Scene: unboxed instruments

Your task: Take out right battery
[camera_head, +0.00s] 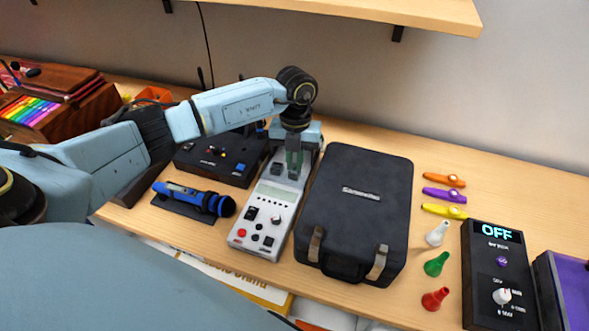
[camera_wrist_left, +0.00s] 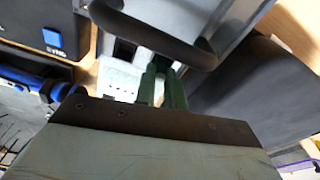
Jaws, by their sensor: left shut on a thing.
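A grey and white handheld instrument (camera_head: 268,212) lies on the table, its knob and coloured buttons toward me. Its far end also shows in the left wrist view (camera_wrist_left: 121,79), with a dark opening beside the white panel. My left gripper (camera_head: 294,165) points down over that far end; its narrow green fingers (camera_wrist_left: 163,88) are close together at the instrument. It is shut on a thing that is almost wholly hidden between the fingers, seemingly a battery. I cannot tell how far it sits in the instrument. My right gripper is not in view.
A black case (camera_head: 357,208) stands close on the right of the instrument. A blue cylindrical device (camera_head: 190,198) and a dark box (camera_head: 215,158) are on the left. Kazoos (camera_head: 443,195), coloured cones (camera_head: 436,263) and a panel reading OFF (camera_head: 496,270) are farther right. A shelf (camera_head: 400,12) hangs above.

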